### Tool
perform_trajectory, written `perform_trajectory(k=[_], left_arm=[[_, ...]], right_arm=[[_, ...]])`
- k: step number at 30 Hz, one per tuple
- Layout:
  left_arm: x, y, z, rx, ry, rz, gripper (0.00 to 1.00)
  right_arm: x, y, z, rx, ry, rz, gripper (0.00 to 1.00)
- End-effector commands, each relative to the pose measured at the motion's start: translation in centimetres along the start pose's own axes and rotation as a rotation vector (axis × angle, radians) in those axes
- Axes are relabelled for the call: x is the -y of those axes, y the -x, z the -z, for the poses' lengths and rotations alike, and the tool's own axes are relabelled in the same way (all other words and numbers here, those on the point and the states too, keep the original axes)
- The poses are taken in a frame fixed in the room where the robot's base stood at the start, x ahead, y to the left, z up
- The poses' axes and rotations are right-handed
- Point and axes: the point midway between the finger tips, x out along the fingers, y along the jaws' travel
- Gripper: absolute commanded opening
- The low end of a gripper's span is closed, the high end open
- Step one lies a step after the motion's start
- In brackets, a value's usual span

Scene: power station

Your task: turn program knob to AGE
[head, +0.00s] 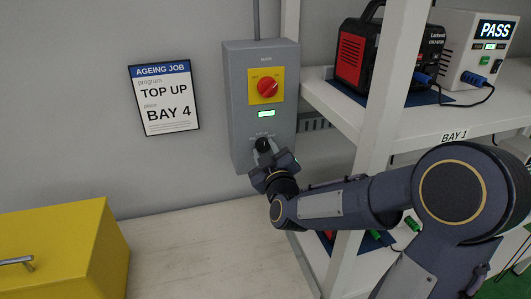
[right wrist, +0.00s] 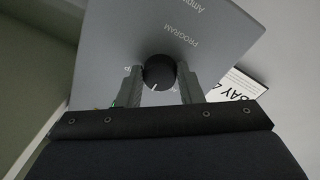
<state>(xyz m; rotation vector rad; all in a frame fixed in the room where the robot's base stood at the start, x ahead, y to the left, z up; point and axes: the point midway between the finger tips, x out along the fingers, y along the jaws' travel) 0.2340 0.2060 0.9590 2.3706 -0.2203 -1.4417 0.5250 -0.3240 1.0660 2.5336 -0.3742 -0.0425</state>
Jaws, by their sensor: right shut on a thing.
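The grey control box (head: 237,110) hangs on the wall, with a red knob on a yellow plate (head: 266,86) and a lit green display (head: 266,114) below it. The black program knob (head: 262,145) is low on the box, partly hidden by my right gripper (head: 268,158). In the right wrist view the round knob (right wrist: 159,70) lies between the two fingers of my right gripper (right wrist: 159,84), which is shut on it. The word PROGRAM is printed beside it. A small white mark shows on the knob, but the setting it points to cannot be read. My left gripper is out of view.
A framed sign (head: 164,97) reads program TOP UP, place BAY 4. A white shelf (head: 345,105) right of the box bears a red and black machine (head: 357,52) and a PASS tester (head: 463,55). A yellow case (head: 60,250) stands on the bench at left.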

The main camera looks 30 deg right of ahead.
Motion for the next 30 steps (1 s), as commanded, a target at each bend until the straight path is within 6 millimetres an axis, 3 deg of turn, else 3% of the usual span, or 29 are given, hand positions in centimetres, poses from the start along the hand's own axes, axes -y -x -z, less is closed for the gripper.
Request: perform_trajectory(k=[18,30], left_arm=[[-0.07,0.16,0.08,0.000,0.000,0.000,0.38],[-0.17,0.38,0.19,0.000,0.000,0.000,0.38]], right_arm=[[-0.20,0.01,-0.05,-0.035,0.573,0.012,0.11],[-0.28,0.01,-0.05,-0.051,0.822,0.017,0.11]])
